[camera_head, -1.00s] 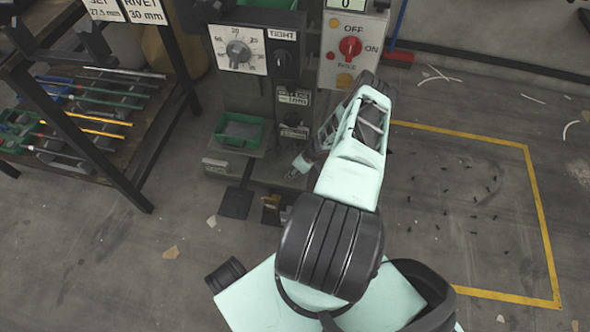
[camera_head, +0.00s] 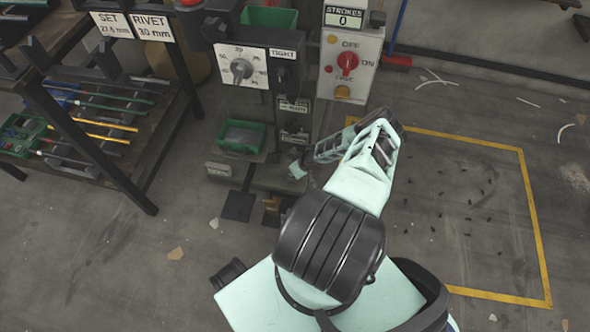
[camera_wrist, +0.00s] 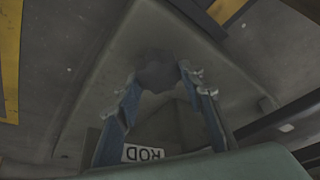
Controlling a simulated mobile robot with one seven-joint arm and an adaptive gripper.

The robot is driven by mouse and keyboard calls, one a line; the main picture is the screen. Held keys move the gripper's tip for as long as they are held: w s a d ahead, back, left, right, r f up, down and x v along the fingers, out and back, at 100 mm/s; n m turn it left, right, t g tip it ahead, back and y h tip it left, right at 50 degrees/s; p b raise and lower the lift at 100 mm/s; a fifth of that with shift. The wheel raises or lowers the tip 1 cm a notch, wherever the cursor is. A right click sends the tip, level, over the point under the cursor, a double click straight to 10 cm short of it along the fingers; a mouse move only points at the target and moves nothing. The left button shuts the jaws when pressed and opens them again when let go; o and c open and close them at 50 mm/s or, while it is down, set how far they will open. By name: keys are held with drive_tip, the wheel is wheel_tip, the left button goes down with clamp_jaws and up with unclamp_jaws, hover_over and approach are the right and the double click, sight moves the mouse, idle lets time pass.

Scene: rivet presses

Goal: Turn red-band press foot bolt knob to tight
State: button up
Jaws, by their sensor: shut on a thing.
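The press foot bolt knob (camera_wrist: 158,72) is a dark lobed shape on the grey press foot (camera_wrist: 105,65) in the wrist view. My gripper (camera_wrist: 160,88) has its two blue-grey fingers on either side of the knob, shut on it. The knob's lower side and any tight mark are hidden or too dark to read. In the head view my gripper (camera_head: 297,172) is low at the right side of the press base, and the knob cannot be made out there. No red band is clearly visible on this press.
The press carries a white dial plate (camera_head: 240,68) and a control box (camera_head: 350,62) with a red switch. A green tray (camera_head: 242,136) sits on its base. A rod rack (camera_head: 100,105) stands left.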

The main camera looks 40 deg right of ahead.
drive_tip(key=m+h, duration=0.1)
drive_tip(key=m, duration=0.1)
drive_tip(key=shift+a+f+m, duration=0.1)
drive_tip(key=shift+a+m, duration=0.05)
drive_tip(key=shift+m, duration=0.25)
drive_tip(key=m+h+b, duration=0.1)
drive_tip(key=m+b, duration=0.1)
drive_tip(key=m, duration=0.1)
drive_tip(key=shift+m, duration=0.3)
drive_tip(key=m+h+b, duration=0.1)
drive_tip(key=m, duration=0.1)
drive_tip(key=m+g+b, duration=0.1)
drive_tip(key=m, duration=0.1)
drive_tip(key=shift+w+m+g+h, duration=0.1)
drive_tip(key=shift+m+g+h, duration=0.2)
drive_tip(key=shift+h, duration=0.1)
drive_tip(key=shift+m+g+h+b, duration=0.4)
drive_tip(key=shift+m+g+b, duration=0.35)
drive_tip(key=shift+m, duration=1.45)
drive_tip(key=o, duration=1.2)
drive_tip(key=shift+c, duration=0.2)
